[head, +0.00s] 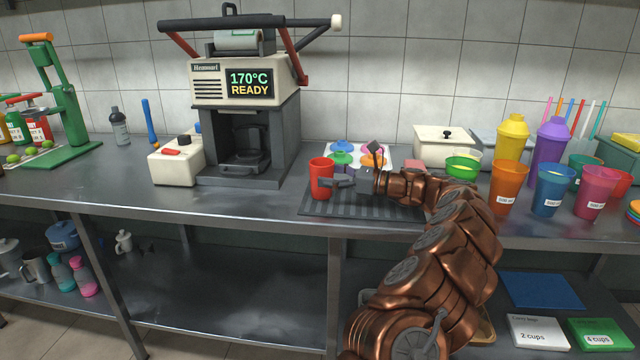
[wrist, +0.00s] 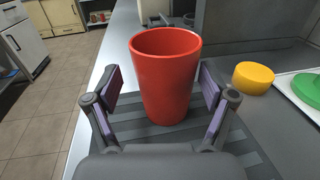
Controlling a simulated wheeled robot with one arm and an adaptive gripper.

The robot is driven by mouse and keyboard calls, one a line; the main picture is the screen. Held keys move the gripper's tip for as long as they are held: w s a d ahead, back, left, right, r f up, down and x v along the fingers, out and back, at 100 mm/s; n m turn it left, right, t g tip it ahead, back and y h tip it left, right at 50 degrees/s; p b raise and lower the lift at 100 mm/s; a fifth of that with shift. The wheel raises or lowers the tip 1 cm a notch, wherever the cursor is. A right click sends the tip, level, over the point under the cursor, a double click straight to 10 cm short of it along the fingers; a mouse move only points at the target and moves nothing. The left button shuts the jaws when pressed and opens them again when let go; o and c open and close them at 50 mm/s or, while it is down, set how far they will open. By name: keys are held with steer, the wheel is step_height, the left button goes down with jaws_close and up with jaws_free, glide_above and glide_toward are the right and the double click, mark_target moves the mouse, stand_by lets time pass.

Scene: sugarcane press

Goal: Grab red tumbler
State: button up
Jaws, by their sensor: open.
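The red tumbler (head: 321,178) stands upright on a dark striped mat on the counter, just right of the press. In the wrist view the red tumbler (wrist: 166,75) is upright and empty-looking, with its open rim up. My gripper (head: 335,183) reaches in from the right at the tumbler's height. In the wrist view my gripper (wrist: 159,88) is open, with one finger on each side of the tumbler's lower half.
The press (head: 245,110) with a "170°C READY" display stands behind left. The striped mat (head: 400,208) lies under my gripper. A yellow round piece (wrist: 253,77) lies to the tumbler's right in the wrist view. Several coloured cups, including an orange one (head: 507,185), stand at the right.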

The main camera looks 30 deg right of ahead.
mark_target(313, 171)
steer(key=b+x, duration=0.1)
steer(key=x, duration=0.3)
steer(key=shift+w+r, duration=0.15)
steer(key=shift+w, duration=0.3)
steer(key=shift+c, duration=0.2)
steer(key=c, duration=1)
